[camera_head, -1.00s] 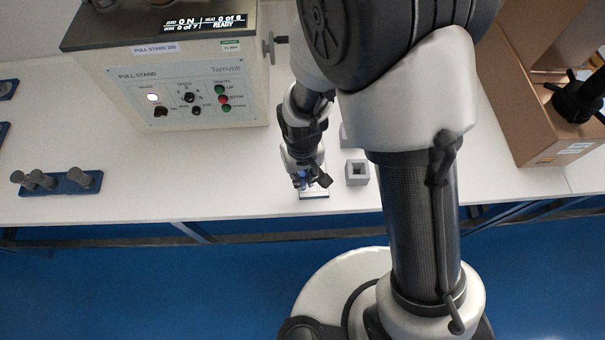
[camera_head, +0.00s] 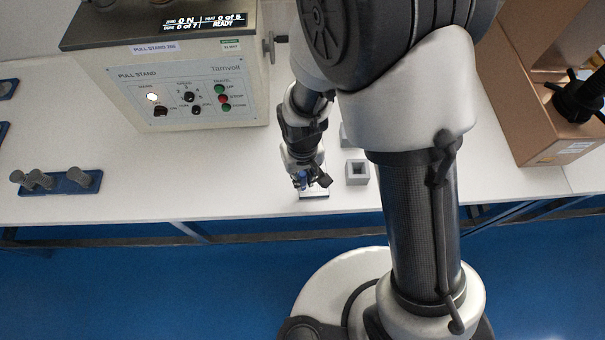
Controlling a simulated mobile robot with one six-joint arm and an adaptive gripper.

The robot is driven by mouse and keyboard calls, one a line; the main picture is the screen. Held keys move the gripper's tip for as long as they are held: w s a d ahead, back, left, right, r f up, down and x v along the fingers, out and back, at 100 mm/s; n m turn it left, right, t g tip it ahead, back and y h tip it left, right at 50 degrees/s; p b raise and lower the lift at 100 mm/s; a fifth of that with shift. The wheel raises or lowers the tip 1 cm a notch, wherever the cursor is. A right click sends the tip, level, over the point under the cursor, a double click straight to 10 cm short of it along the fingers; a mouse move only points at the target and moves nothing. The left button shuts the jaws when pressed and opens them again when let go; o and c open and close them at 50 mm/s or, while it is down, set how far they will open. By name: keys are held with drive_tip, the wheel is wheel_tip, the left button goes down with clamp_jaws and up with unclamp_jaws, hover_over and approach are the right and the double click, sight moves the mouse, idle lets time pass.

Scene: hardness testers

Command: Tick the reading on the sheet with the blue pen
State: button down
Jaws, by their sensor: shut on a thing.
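My gripper (camera_head: 307,181) is low over the bench near its front edge, shut on the blue pen (camera_head: 302,179). Only a small blue part of the pen shows between the fingers, and its tip is hidden. The sheet (camera_head: 314,194) lies under my gripper, on a board with a dark front edge. Most of the sheet is covered by my gripper, and no reading or mark on it can be made out. I cannot tell whether the pen touches the sheet.
A grey square holder (camera_head: 357,172) with an open top stands just right of my gripper. The pull stand (camera_head: 180,85) stands behind at left. A blue rack (camera_head: 72,183) with grey cylindrical pieces is at far left. A cardboard box (camera_head: 540,110) stands at right. The bench (camera_head: 190,165) between rack and gripper is clear.

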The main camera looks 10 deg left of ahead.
drive_tip(key=shift+s+d, duration=0.15)
drive_tip(key=shift+d, duration=0.05)
idle(0.6)
drive_tip(key=shift+w+d, duration=0.2)
drive_tip(key=shift+w, duration=0.25)
idle(1.3)
drive_tip(key=shift+r, duration=0.1)
drive_tip(key=shift+r+p, duration=2.3)
drive_tip(key=shift+r, duration=0.65)
